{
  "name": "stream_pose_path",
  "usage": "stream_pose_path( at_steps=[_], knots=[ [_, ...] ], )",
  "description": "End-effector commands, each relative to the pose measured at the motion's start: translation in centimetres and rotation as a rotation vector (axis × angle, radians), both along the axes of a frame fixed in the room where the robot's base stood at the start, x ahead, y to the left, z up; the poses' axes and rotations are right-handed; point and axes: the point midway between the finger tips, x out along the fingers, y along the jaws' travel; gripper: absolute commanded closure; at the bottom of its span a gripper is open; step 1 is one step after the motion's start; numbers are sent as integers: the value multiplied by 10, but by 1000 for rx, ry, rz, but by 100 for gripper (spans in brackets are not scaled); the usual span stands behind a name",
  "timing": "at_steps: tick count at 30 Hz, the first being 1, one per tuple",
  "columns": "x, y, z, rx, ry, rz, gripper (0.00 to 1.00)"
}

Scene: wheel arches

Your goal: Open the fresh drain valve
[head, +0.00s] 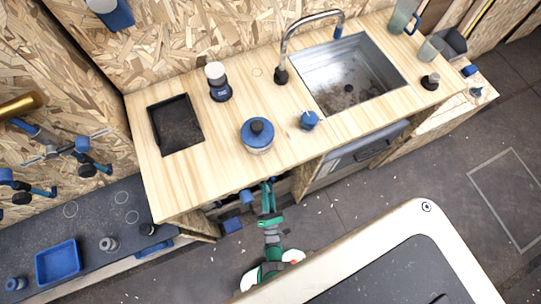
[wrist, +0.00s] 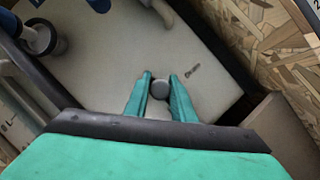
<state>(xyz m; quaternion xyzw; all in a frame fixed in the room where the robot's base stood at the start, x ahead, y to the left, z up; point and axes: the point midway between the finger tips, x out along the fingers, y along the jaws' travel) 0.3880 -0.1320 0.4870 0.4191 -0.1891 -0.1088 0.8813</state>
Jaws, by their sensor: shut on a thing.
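In the wrist view a pale tank (wrist: 115,60) fills the middle, with a small label reading "Drain" (wrist: 193,69). A round grey valve knob (wrist: 159,89) sits just left of the label, between the two green fingers of my gripper (wrist: 158,84). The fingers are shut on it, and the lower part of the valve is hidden. I cannot read whether this tank is the fresh one. In the head view my gripper (head: 267,188) reaches under the front edge of the wooden counter, and the valve is hidden there.
The counter (head: 180,185) overhangs my gripper and carries a sink (head: 345,80) and a blue-lidded pot (head: 257,140). Dark and blue fittings (wrist: 42,36) stand left in the wrist view; a chipboard wall (wrist: 255,45) is at right. Floor before the right cabinet is clear.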

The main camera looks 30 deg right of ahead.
Motion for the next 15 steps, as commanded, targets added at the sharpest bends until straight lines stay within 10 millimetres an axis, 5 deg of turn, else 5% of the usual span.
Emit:
stream_pose_path(
  at_steps=[14, 15],
  knots=[
    [1, 8, -3, -10, 13, 21, 100],
    [1, 8, -3, -11, 13, 21, 75]
  ],
)
